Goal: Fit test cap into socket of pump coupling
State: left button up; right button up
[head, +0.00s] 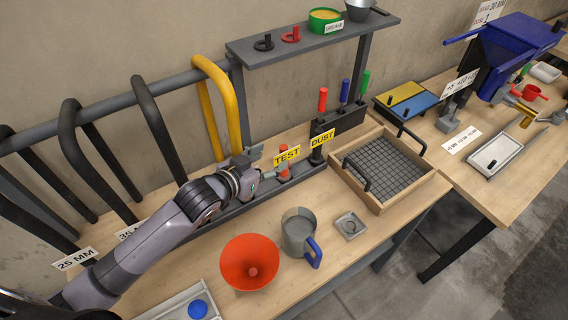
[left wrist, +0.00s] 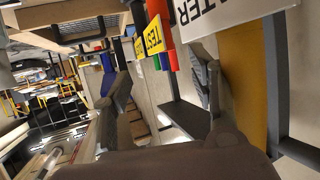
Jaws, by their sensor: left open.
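The red test cap (head: 284,160) stands upright on the dark rack behind the yellow TEST label (head: 287,155). My left gripper (head: 262,165) is open and empty just left of it, apart from it as far as I can tell. In the left wrist view the gripper's spread fingers (left wrist: 168,98) show, with the TEST label (left wrist: 154,36) and a red part beyond them. The black dust cap (head: 317,155) stands to the right, by the DUST label (head: 322,138). I cannot make out the pump coupling's socket. My right gripper is not in view.
An orange-red cone (head: 249,262), a grey jug (head: 298,235) and a small square dish (head: 350,226) stand in front. A wooden tray with a grid (head: 425,192) lies right. A shelf (head: 310,38) overhangs the rack. A blue hopper (head: 510,50) stands on the far bench.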

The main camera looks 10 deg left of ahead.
aim_at(284, 150)
pick_arm(q)
jog(key=x, duration=0.3)
jog(key=shift+w+f, duration=0.1)
jog(key=shift+w, duration=0.2)
jog(key=p+x, duration=0.2)
jog(key=x, duration=0.3)
jog(key=shift+d, duration=0.1)
jog(key=shift+w+d+f, duration=0.1)
jog(key=shift+f, duration=0.05)
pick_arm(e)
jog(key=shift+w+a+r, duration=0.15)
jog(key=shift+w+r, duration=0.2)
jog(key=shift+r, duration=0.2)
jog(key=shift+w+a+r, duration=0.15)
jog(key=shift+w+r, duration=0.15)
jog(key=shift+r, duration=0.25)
pick_arm(q)
jog(key=c, duration=0.6)
grip_shut()
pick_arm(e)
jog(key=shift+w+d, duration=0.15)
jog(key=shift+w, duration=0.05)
